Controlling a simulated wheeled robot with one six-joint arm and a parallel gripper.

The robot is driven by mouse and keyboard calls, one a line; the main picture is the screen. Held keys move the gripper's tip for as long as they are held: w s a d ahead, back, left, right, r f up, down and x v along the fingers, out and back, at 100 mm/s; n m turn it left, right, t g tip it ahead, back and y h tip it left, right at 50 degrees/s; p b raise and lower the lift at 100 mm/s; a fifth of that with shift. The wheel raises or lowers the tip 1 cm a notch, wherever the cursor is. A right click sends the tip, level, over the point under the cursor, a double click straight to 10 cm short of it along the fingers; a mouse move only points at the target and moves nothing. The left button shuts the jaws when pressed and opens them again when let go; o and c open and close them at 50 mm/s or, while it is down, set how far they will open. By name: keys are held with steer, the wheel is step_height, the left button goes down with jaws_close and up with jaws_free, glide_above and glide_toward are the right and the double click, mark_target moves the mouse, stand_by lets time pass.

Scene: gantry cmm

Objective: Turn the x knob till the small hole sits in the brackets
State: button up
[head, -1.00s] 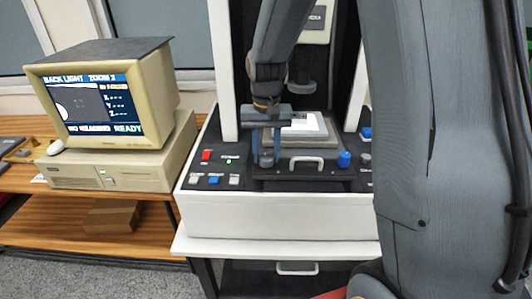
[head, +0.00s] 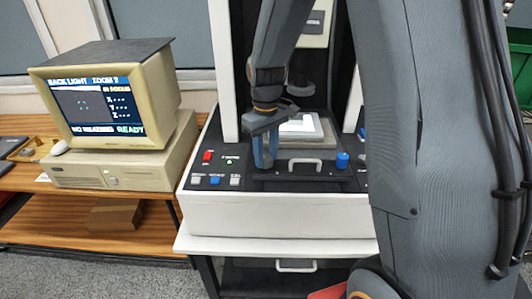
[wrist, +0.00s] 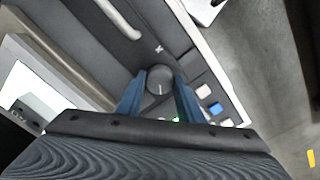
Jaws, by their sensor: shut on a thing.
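My gripper (head: 264,163) points down at the front left of the machine's stage. In the wrist view its blue fingers (wrist: 159,92) are shut on the round grey x knob (wrist: 159,80), one on each side. An X mark shows beside the knob. In the head view the fingers hide the knob. The monitor (head: 97,98) at left shows small green brackets (head: 82,105) in the middle of a plain grey picture. I can make out no hole in the brackets or elsewhere on the screen.
A red switch (head: 208,156) and several small buttons (head: 214,181) lie on the panel left of my gripper. The white stage plate (head: 300,128) is behind. My own arm covers the right side.

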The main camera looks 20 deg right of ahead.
mark_target(266, 158)
steer(key=shift+w+r+n, duration=0.1)
steer(key=shift+n, duration=0.7)
steer(key=o, duration=1.1)
steer(key=shift+r+b, duration=0.9)
steer(key=shift+r, duration=3)
